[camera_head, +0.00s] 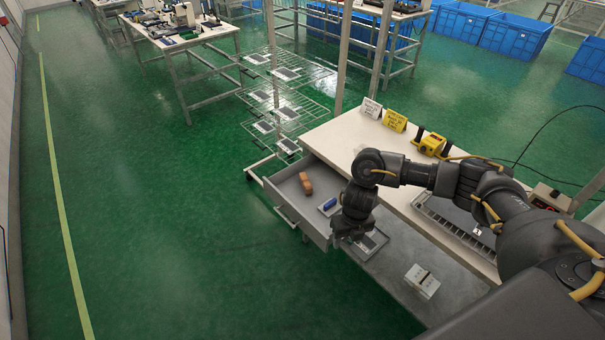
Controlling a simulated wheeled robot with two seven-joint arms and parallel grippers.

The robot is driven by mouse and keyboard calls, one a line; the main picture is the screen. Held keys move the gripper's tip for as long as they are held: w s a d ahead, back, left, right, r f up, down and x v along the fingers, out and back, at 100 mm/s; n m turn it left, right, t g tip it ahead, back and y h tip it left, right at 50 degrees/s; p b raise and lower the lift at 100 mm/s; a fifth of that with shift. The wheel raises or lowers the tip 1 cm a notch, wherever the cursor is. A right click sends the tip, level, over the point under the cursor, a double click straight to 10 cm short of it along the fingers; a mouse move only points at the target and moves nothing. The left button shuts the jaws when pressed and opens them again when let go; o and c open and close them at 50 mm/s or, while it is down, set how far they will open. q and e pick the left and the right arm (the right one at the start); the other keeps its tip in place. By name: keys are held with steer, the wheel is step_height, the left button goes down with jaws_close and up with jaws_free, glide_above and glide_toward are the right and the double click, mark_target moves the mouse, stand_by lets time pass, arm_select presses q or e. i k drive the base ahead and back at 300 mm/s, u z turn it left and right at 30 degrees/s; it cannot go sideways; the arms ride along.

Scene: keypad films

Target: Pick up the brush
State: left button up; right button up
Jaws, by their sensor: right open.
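An open grey drawer (281,207) sticks out of the left side of the workbench. A brown, rounded block-like thing (306,183) lies in it towards the back and looks like the brush, though its bristles cannot be made out. My right gripper (346,241) points down over the right front part of the drawer, to the right of and nearer than the brown thing, and apart from it. It is open, and no object shows between its fingers. The gripper and wrist hide part of the drawer. My left gripper is out of view.
A small blue thing (329,204) on a light tray lies between the brown thing and my right gripper. The white workbench (335,137) holds signs and a yellow device (431,145). A white box (422,281) sits on the lower shelf. Green floor at left is clear.

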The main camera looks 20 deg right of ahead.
mark_target(305, 184)
steer(key=i, duration=1.15)
steer(key=u, duration=0.05)
